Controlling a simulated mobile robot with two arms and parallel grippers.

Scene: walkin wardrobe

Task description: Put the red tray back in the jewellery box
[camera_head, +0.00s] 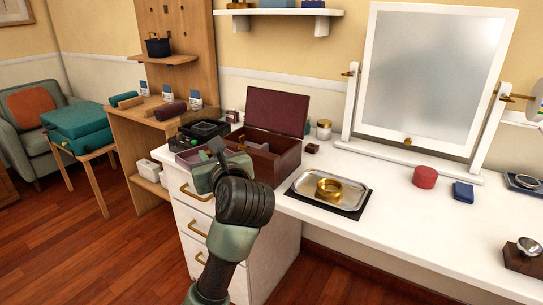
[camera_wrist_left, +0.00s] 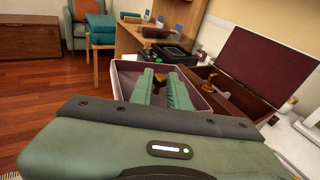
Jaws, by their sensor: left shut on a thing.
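The jewellery box (camera_head: 284,155) is dark red-brown and stands open on the white dresser top, its lid (camera_head: 278,108) raised. The wrist view shows its lid (camera_wrist_left: 265,62) too, with small gold items inside the box. The red tray (camera_head: 184,160), shallow with a pinkish lining, is at the box's left side; the wrist view shows the tray (camera_wrist_left: 124,78) level, overlapping the box's left part. My left gripper (camera_head: 216,150) is shut on the tray (camera_wrist_left: 205,100), its fingers (camera_wrist_left: 167,88) hiding the grip point. I cannot tell its exact height. My right gripper is not in view.
A black case (camera_head: 203,130) stands behind the tray, close to it. A small jar (camera_head: 323,129) and the mirror (camera_head: 420,80) stand behind.

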